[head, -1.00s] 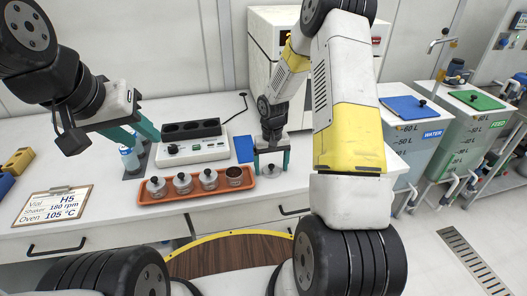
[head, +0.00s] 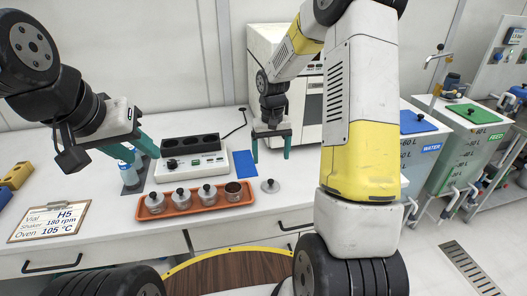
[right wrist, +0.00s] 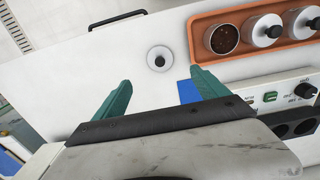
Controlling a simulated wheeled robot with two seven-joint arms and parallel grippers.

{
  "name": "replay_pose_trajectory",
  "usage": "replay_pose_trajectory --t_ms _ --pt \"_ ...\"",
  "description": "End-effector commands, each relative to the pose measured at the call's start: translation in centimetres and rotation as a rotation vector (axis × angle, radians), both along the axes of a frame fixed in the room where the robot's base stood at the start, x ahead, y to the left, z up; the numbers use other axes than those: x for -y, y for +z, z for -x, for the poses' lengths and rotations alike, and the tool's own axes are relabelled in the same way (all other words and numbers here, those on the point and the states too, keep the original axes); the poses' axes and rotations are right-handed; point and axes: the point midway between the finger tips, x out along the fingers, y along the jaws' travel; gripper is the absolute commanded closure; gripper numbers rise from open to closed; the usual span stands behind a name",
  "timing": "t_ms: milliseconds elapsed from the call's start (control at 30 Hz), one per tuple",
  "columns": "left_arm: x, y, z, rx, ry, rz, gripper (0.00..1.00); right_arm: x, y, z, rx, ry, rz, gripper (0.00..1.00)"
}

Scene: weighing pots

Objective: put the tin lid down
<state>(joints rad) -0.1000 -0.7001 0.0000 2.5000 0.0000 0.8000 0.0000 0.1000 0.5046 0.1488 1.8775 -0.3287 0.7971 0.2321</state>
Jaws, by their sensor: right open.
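The tin lid (head: 270,186), a small grey disc with a black knob, lies knob up on the white bench, just right of the orange tray. It also shows in the right wrist view (right wrist: 159,58), apart from both fingers. My right gripper (head: 271,156) is open and empty, behind and above the lid. An open tin (head: 233,193) with dark brown contents stands at the tray's right end.
The orange tray (head: 178,213) also holds several lidded tins. A clipboard (head: 50,222) lies at the left. Bench right of the lid is clear.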

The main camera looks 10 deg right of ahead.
Motion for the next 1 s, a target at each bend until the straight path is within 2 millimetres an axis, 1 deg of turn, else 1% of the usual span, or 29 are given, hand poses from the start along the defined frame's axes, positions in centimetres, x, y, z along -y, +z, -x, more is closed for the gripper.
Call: replay_pose_trajectory --t_ms 67,133,167,267,300,367,400,467,500,567,600,700,800,900,1000 --pt "0.0 0.0 0.0 0.0 0.0 0.0 0.64 0.0 1.2 0.2 0.013 0.0 0.001 0.16" --pt "0.0 0.0 0.0 0.0 0.0 0.0 0.64 0.0 2.9 0.8 0.035 0.002 0.0 0.16" --pt "0.0 0.0 0.0 0.0 0.0 0.0 0.64 0.0 4.0 1.2 0.049 0.003 -0.001 0.16" --pt "0.0 0.0 0.0 0.0 0.0 0.0 0.64 -0.1 8.0 3.2 0.107 0.003 -0.007 0.16" --pt "0.0 0.0 0.0 0.0 0.0 0.0 0.64 -0.1 9.7 4.3 0.134 0.005 -0.011 0.16" --pt "0.0 0.0 0.0 0.0 0.0 0.0 0.64 -0.2 12.0 6.1 0.174 0.003 -0.02 0.16" --pt "0.0 0.0 0.0 0.0 0.0 0.0 0.64 -0.3 13.5 7.3 0.201 0.004 -0.027 0.16" --pt "0.0 0.0 0.0 0.0 0.0 0.0 0.64 -0.4 15.4 9.3 0.242 0.005 -0.039 0.16" --pt "0.0 0.0 0.0 0.0 0.0 0.0 0.64 -0.5 16.5 10.6 0.269 0.004 -0.049 0.16" --pt "0.0 0.0 0.0 0.0 0.0 0.0 0.64 -0.7 18.1 12.7 0.31 0.005 -0.064 0.16" --pt "0.0 0.0 0.0 0.0 0.0 0.0 0.64 -0.8 18.9 14.1 0.339 0.006 -0.076 0.16" --pt "0.0 0.0 0.0 0.0 0.0 0.0 0.64 -1.2 20.6 17.5 0.406 0.01 -0.108 0.16" --pt "0.0 0.0 0.0 0.0 0.0 0.0 0.64 -1.5 21.5 20.4 0.465 0.014 -0.14 0.16" --pt "0.0 0.0 0.0 0.0 0.0 0.0 0.64 -1.8 21.9 22.4 0.507 0.018 -0.167 0.16" --pt "0.0 0.0 0.0 0.0 0.0 0.0 0.64 -2.0 22.0 23.7 0.533 0.02 -0.186 0.16"
